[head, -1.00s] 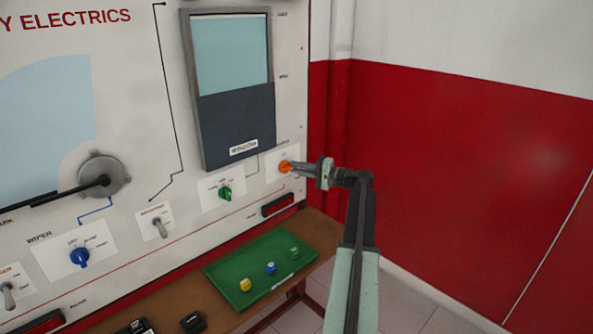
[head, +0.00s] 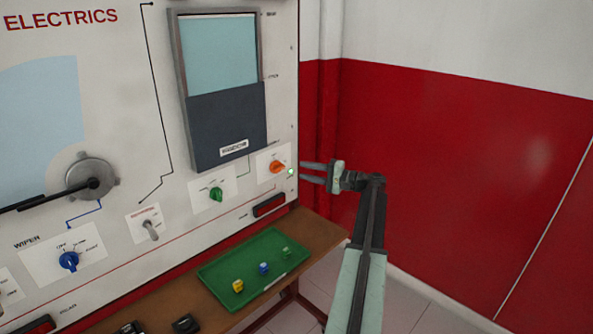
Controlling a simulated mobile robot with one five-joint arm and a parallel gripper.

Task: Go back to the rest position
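My gripper (head: 313,173) is open and empty, just right of the panel's right edge. Its two fingers point left toward the orange knob (head: 277,167) and stand apart from it. The orange knob sits on a white plate at the lower right of the electrics panel (head: 120,115).
A green tray (head: 225,274) with small yellow, blue and green pieces lies on a brown bench (head: 320,232) below the panel. A green knob (head: 216,194) and a blue knob (head: 68,261) are on the panel. A red and white wall (head: 460,170) stands at right.

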